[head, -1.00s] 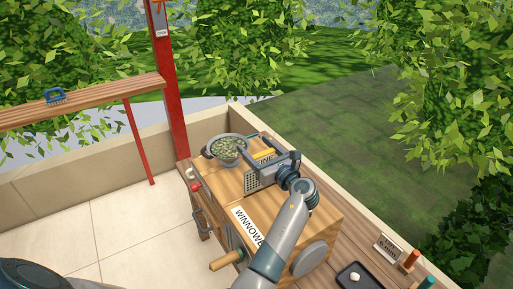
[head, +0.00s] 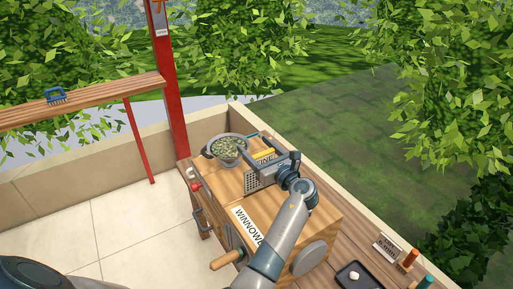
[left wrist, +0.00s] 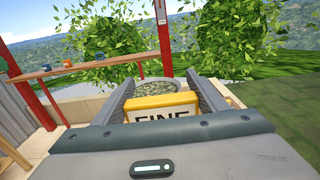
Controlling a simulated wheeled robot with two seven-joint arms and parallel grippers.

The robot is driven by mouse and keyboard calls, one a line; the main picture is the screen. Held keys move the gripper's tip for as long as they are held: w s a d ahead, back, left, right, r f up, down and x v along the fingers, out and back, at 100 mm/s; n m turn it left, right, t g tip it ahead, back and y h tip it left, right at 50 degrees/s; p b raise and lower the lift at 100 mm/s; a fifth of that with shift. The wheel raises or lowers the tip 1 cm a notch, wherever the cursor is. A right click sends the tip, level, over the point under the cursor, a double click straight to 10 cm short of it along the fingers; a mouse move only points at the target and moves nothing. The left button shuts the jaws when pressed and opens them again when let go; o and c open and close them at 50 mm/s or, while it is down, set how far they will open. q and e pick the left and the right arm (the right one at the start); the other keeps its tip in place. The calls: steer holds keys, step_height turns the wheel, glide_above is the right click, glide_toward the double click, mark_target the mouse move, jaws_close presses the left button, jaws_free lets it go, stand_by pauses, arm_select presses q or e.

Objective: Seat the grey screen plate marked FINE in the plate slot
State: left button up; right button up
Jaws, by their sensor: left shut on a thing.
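The grey screen plate (head: 251,182) is perforated, with a yellow top and a white label reading FINE. The yellow top (left wrist: 160,101) and part of the label also show in the left wrist view. My left gripper (head: 266,160) is shut on the plate, one finger on each side of its top. The plate is at the top of the wooden winnower (head: 318,216), behind the bowl end. The plate slot cannot be made out; the plate and gripper cover that area. My right gripper is not in view.
A grey bowl of green beans (head: 228,150) stands just beyond the plate on the winnower. A wooden crank handle (head: 225,260) sticks out at the front. A dark tray (head: 358,277) and a small sign (head: 387,247) are at the lower right. A red post (head: 170,90) rises behind.

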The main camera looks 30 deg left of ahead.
arm_select(q)
steer(key=shift+p, duration=0.35)
steer(key=shift+f+b, duration=0.35)
steer(key=shift+f, duration=0.25)
stand_by(0.6)
steer(key=shift+f+b, duration=0.55)
steer(key=shift+f, duration=0.45)
steer(key=shift+f+b, duration=0.95)
steer(key=shift+f, duration=0.7)
steer(key=shift+r, duration=0.15)
steer(key=shift+r+p, duration=2.8)
steer(key=shift+p, duration=0.55)
